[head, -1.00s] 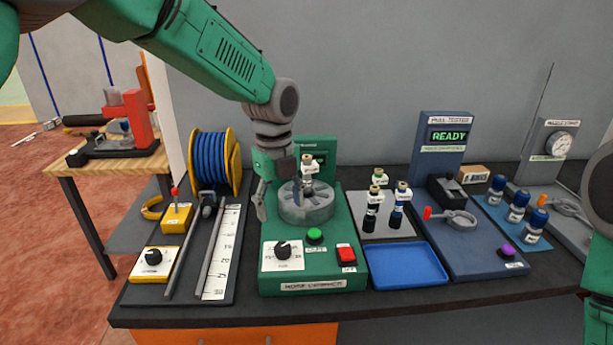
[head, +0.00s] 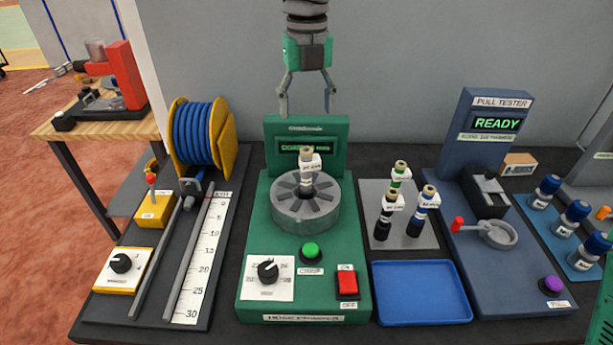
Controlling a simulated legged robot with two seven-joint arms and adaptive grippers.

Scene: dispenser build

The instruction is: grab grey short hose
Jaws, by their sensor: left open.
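The grey short hose (head: 306,164) stands upright in the round grey jaw ring (head: 282,210) of the green hose crimper (head: 258,230). It has a tan top end and a white tag whose text is too small to read. My right gripper is out of view; only a green part of that arm shows at the right edge.
Several tagged hoses (head: 387,220) stand on a grey plate (head: 377,195) right of the crimper. An empty blue tray (head: 420,290) lies in front. A blue pull tester (head: 490,150) stands further right. A blue hose reel (head: 195,135) and ruler (head: 203,255) are at left.

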